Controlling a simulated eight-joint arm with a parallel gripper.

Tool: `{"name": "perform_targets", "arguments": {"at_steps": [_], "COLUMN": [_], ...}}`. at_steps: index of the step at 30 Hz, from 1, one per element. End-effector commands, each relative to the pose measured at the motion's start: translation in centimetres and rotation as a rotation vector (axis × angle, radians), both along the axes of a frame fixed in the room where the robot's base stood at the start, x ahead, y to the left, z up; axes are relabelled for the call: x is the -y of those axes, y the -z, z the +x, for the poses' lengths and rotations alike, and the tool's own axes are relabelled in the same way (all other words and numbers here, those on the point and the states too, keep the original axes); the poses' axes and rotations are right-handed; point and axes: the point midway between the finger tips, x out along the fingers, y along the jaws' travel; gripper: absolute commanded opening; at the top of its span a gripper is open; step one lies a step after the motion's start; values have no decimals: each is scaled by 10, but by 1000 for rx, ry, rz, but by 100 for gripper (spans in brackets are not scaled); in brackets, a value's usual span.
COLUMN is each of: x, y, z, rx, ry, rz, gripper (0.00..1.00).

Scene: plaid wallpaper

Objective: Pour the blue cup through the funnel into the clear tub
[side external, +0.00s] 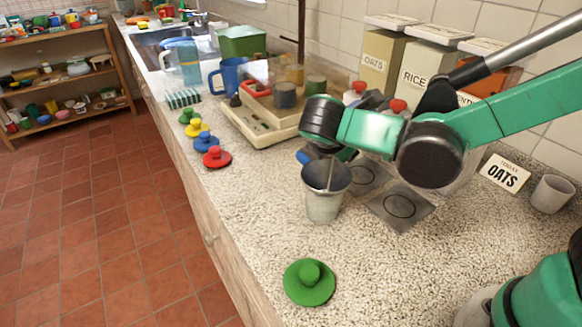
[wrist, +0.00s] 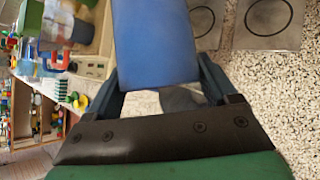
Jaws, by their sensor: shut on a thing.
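The blue cup (wrist: 155,42) fills the top middle of the wrist view, between the two fingers of my gripper (wrist: 157,82), which is shut on it. In the side view only a small blue part of the cup (side external: 303,157) shows beside my gripper (side external: 322,153); my wrist hides the rest. A grey funnel (side external: 328,178) sits in the mouth of a pale, greyish clear tub (side external: 322,208) on the counter. My gripper is just above and behind the funnel. I cannot tell the cup's exact tilt or what is in it.
A kitchen scale (side external: 262,125) with small jars stands behind. Coloured knobbed lids (side external: 217,158) line the counter edge, with a green one (side external: 309,282) in front. Dark circle-marked mats (side external: 400,207) lie right of the tub. An OATS card (side external: 505,173) and a white cup (side external: 552,194) stand further right.

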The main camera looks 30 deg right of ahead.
Motion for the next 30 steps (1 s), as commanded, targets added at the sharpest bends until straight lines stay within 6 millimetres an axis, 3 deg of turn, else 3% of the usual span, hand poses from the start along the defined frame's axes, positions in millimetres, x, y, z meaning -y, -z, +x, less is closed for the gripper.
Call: {"name": "perform_targets", "arguments": {"at_steps": [6,30], "x": [-3,-5], "y": [9,16], "z": [0,-1], "rx": [21,39], "ry": [-1,-1], "rz": [-85,-160], "gripper": [18,18]}}
